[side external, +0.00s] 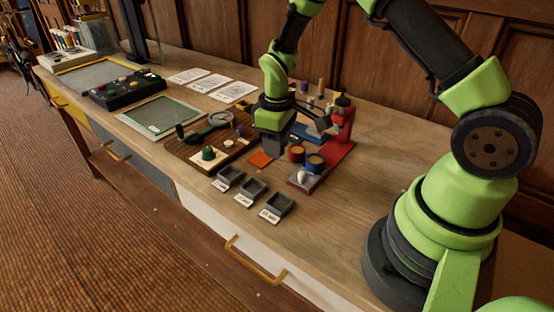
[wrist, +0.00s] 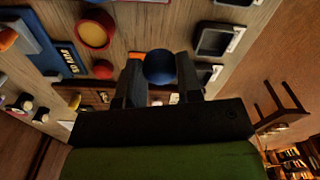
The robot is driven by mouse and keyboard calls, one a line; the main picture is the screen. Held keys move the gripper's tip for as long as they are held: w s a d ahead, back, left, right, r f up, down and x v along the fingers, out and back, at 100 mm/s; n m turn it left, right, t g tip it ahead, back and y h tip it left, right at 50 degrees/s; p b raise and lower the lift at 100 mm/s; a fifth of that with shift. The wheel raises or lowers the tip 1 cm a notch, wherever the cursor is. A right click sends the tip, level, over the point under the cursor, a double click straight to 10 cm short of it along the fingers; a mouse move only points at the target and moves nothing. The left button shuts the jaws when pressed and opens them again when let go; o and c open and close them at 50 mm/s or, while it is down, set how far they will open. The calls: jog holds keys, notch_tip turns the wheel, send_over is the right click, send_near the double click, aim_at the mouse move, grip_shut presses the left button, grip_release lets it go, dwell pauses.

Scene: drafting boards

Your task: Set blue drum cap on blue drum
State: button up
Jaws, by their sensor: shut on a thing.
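A round blue piece, which looks like the blue drum cap (wrist: 160,67), sits between my fingertips in the wrist view. My gripper (wrist: 160,85) is shut on it; in the side view my gripper (side external: 270,146) hangs over the bench, left of the drums, and hides the cap. The blue drum (side external: 315,163) stands upright on the bench at the front of the red stand, its tan top showing uncovered. A darker drum with a reddish tone (side external: 296,154) stands just left of it. A red drum with a yellow inside (wrist: 95,31) shows in the wrist view.
Several small dark trays with white labels (side external: 252,188) line the front edge. A red stand (side external: 336,150) rises behind the blue drum. A brown board (side external: 186,152) with a magnifier and a green knob lies left of my gripper. An orange square (side external: 261,159) lies below it.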

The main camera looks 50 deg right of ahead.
jog(key=r, duration=0.2)
jog(key=shift+s+d+r, duration=0.2)
jog(key=shift+d+r, duration=0.1)
send_over(315, 160)
jog(key=shift+w, duration=0.15)
jog(key=shift+s+f, duration=0.2)
jog(key=shift+f, duration=1.85)
jog(key=shift+f, duration=0.35)
jog(key=o, duration=1.3)
jog(key=shift+r, duration=0.1)
jog(key=shift+r, duration=3.4)
